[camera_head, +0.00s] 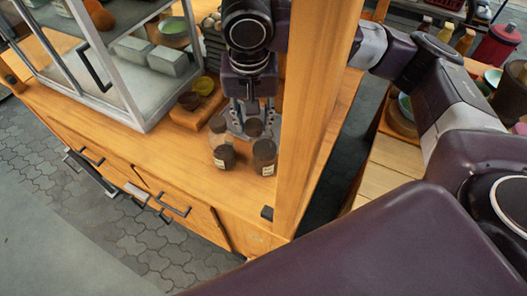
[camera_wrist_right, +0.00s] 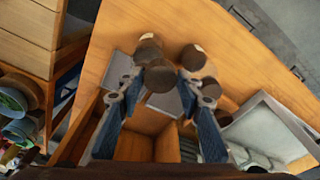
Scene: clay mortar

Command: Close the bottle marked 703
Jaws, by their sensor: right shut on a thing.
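Several small bottles with dark brown lids stand close together on the wooden counter. A front bottle (camera_head: 224,157) and a right bottle (camera_head: 264,158) carry pale labels, too small for me to read 703. A clear glass bottle (camera_head: 217,138) stands behind at the left. My right gripper (camera_head: 249,127) points down among them. In the wrist view, the right gripper (camera_wrist_right: 160,85) is shut on a round brown lid (camera_wrist_right: 160,75). Other lids, one (camera_wrist_right: 147,51) ahead and one (camera_wrist_right: 193,57) to the right, are close by. Whether the held lid touches a bottle is hidden. My left gripper is not in view.
A glass-walled cabinet (camera_head: 140,110) stands on the counter at the left. A wooden post (camera_head: 310,120) rises close to the right. The counter's front left of the bottles is clear.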

